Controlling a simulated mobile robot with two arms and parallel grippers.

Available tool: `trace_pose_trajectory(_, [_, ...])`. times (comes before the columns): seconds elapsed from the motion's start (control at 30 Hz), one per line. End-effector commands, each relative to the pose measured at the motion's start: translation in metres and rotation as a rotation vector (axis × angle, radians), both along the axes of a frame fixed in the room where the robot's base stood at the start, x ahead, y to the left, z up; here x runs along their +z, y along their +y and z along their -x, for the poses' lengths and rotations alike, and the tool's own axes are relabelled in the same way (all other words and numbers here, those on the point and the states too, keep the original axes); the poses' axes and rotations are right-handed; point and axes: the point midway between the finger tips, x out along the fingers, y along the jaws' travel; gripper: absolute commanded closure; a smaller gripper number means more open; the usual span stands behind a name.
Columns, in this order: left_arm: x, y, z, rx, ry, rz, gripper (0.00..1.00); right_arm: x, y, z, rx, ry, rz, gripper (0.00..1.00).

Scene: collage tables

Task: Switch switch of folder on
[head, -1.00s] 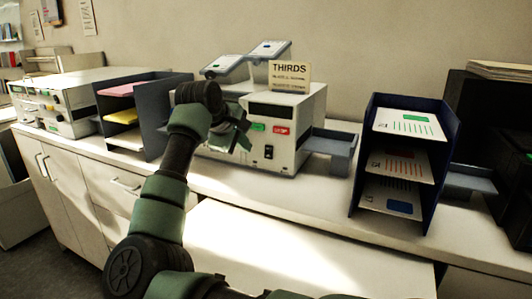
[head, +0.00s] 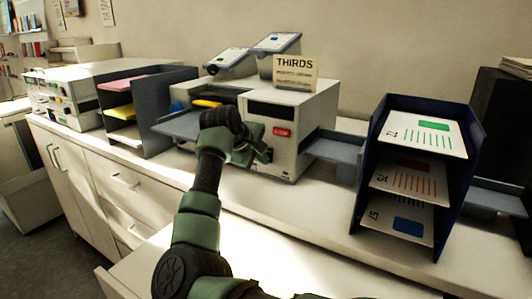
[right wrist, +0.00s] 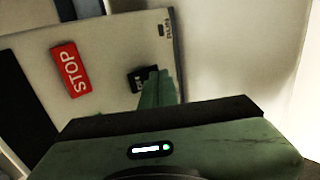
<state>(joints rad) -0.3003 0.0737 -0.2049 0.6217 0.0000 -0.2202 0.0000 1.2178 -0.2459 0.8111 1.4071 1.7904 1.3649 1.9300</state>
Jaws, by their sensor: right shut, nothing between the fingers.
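The folder (head: 305,125) is a white machine with a "THIRDS" sign on top and a red button on its front. My right gripper (head: 262,152) is shut and empty at the lower front of the folder, covering the switch in the head view. In the right wrist view, the black switch (right wrist: 136,80) sits on the white front panel, to the right of the red STOP button (right wrist: 70,69). The fingertips (right wrist: 158,88) are right beside the switch and overlap its edge. I cannot tell whether they touch it, nor the switch's position. My left gripper is not in view.
A dark blue rack (head: 455,175) with printed sheets stands right of the folder. A grey rack (head: 160,90) with coloured paper stands left. Blue-grey trays stick out from the folder's left (head: 180,125) and right (head: 335,150) sides. The white counter in front is clear.

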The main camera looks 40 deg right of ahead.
Motion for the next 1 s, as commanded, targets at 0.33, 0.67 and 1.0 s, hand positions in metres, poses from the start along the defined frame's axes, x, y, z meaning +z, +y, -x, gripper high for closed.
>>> trace_pose_trajectory(0.33, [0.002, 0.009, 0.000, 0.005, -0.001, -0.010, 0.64, 0.004, 0.001, -0.002, 0.001, -0.002, 0.001, 1.00])
trace_pose_trajectory(0.67, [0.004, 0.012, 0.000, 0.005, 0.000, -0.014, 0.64, 0.015, 0.001, -0.002, 0.002, -0.001, 0.000, 1.00])
trace_pose_trajectory(1.0, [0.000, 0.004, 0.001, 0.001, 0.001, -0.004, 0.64, 0.013, 0.001, -0.001, 0.001, -0.002, 0.001, 1.00])
